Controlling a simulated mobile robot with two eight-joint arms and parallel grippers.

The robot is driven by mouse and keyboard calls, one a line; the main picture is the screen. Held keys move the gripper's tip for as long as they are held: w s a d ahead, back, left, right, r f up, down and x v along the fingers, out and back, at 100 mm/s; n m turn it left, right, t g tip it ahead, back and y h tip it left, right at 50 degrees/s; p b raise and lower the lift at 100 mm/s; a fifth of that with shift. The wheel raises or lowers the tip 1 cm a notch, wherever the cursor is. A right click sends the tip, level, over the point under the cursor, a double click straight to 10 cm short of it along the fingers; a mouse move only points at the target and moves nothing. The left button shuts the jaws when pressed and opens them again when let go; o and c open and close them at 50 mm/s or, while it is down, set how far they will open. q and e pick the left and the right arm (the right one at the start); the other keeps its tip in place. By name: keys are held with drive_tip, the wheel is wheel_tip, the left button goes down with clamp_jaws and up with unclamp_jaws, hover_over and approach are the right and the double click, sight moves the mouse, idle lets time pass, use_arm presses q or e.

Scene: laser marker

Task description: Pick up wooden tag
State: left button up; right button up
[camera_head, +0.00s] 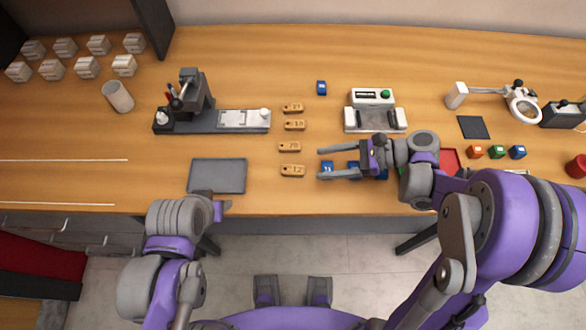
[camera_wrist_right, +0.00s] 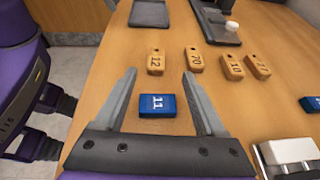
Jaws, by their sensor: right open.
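Several wooden tags stand in a column at the middle of the table in the head view: the tag marked 12 (camera_head: 292,171) is nearest the front edge, then the tag marked 70 (camera_head: 289,147), then two more (camera_head: 294,125) (camera_head: 292,108) behind. In the right wrist view tag 12 (camera_wrist_right: 156,62) and tag 70 (camera_wrist_right: 194,61) lie beyond the fingertips. My right gripper (camera_head: 322,163) is open and empty, its fingers pointing left toward the tags. A blue block marked 11 (camera_wrist_right: 157,105) lies between its fingers in the wrist view, not gripped. My left arm is at the lower left; its jaws are unclear.
A grey tray (camera_head: 217,176) lies left of the tags. Behind it stands a marking machine (camera_head: 190,105). A blue block (camera_head: 321,88) lies at the back. Small coloured blocks (camera_head: 496,152) sit at the right.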

sight(297, 169)
drive_tip(key=x, duration=0.6)
drive_tip(key=shift+s+a+f+b, duration=0.2)
drive_tip(key=shift+s+f+b, duration=0.1)
drive_tip(key=shift+f, duration=0.1)
clamp_jaws()
